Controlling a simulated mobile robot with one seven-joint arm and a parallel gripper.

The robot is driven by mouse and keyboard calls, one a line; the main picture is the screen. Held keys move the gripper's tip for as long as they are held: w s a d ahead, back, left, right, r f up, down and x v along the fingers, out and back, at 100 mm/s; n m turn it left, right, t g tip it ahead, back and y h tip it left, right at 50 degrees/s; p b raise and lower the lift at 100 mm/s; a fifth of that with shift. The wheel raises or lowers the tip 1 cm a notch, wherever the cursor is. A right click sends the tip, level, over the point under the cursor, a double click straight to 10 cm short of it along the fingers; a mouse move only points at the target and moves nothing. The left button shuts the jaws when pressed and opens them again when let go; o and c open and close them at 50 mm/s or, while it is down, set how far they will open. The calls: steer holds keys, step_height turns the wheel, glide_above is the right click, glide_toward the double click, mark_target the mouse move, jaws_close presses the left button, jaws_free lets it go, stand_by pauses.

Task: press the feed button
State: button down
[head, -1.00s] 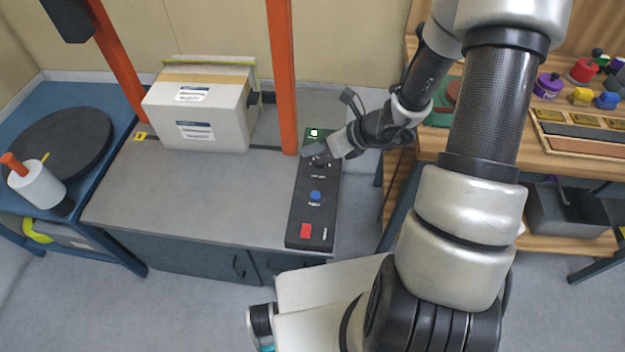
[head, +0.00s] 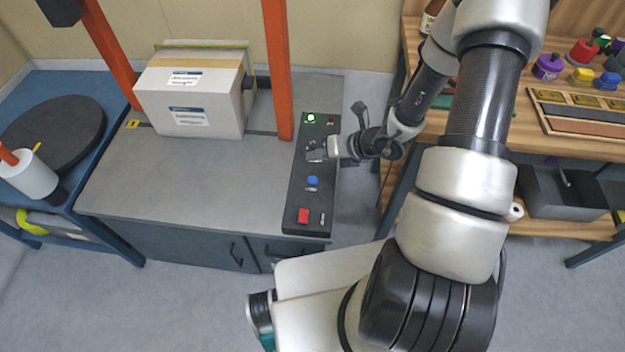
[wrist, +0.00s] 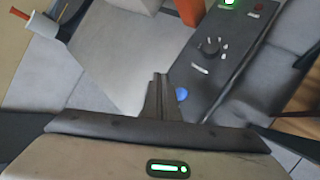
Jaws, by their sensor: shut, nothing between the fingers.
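A black control panel (head: 299,200) runs front to back on the grey bench. It carries a lit green button (head: 310,118), a dark knob, a blue button (head: 313,181) and a red square button (head: 303,215). Their labels are too small to read, so I cannot tell which says feed. My gripper (head: 316,154) is shut and empty over the panel, between the green and blue buttons. In the wrist view its fingertips (wrist: 160,78) partly hide the blue button (wrist: 181,94); the knob (wrist: 211,47) shows beyond. I see no contact with a button.
A taped cardboard box (head: 190,98) stands on the bench (head: 180,185) left of the panel. An orange post (head: 277,70) rises close to the panel's far left. A wooden table (head: 540,125) with coloured knobbed pieces is at the right.

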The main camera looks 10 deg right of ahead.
mark_target(316, 181)
step_height(316, 181, down, 8)
steer(key=b, duration=0.6)
stand_by(1.7)
steer(key=shift+f+b, duration=0.45)
steer(key=shift+b, duration=0.05)
steer(key=shift+f+b, duration=0.4)
stand_by(0.4)
stand_by(0.4)
steer(key=shift+r+p, duration=0.65)
steer(key=shift+r, duration=0.2)
step_height(316, 181, up, 5)
steer(key=p, duration=0.4)
